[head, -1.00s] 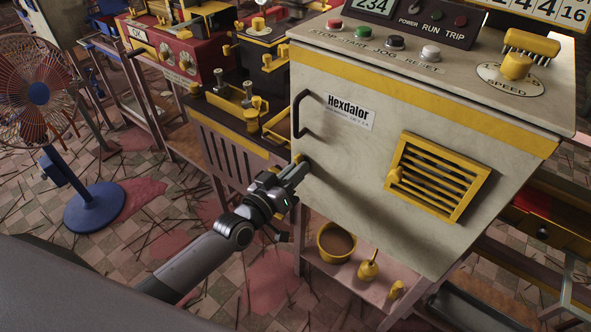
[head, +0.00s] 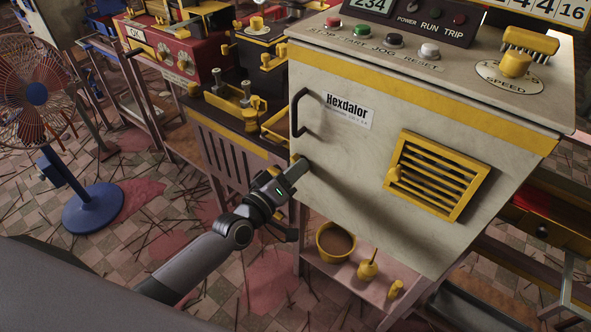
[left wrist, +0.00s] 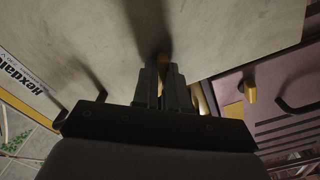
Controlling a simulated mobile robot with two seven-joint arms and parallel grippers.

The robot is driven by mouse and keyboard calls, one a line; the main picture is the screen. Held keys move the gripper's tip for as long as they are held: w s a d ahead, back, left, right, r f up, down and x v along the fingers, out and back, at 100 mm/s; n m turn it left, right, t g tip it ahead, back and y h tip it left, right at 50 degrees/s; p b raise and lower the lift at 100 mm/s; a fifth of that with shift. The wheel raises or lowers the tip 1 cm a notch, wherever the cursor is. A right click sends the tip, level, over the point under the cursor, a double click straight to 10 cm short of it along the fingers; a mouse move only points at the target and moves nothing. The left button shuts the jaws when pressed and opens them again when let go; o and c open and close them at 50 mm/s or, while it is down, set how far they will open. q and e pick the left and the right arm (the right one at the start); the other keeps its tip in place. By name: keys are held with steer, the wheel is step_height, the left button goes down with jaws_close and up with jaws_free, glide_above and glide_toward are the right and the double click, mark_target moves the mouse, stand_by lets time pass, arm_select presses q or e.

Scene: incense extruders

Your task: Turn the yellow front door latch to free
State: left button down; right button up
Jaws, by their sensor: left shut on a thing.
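The cream front door (head: 350,150) of the Hexdalor machine is closed flat, with a black bar handle (head: 300,112) at its upper left. The yellow latch (head: 295,158) sits low at the door's left edge and is mostly hidden by my gripper. My left gripper (head: 298,168) is at the latch and shut on it. In the left wrist view, the latch's yellow tip (left wrist: 163,60) shows between the fingers (left wrist: 163,85), against the door. The latch's exact angle is hard to tell. My right gripper is not in view.
A yellow louvred vent (head: 437,176) is on the door's right half. Buttons and a yellow speed knob (head: 516,64) are on top. A yellow bucket (head: 336,242) stands on the shelf below. A blue floor fan (head: 92,208) stands at left.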

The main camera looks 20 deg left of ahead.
arm_select(q)
steer(key=c, duration=1.2)
jaws_free()
steer(key=shift+o, duration=0.2)
steer(key=v, duration=0.7)
steer(key=shift+s+p, duration=0.1)
steer(key=shift+p, duration=0.2)
steer(key=s+a+f+m+g+y+p, duration=0.1)
steer(key=s+f+m+g+y+p, duration=0.1)
steer(key=s, duration=0.7)
steer(key=s+a+f+m+g+y+p, duration=0.1)
steer(key=s+f+m+g+y+p, duration=0.1)
steer(key=s+m, duration=0.5)
steer(key=s+f+g+p, duration=0.1)
steer(key=g+p, duration=0.1)
steer(key=p, duration=0.1)
steer(key=shift+s+a+f+g, duration=0.2)
steer(key=shift+s+a+g, duration=0.1)
steer(key=shift+s+a, duration=0.1)
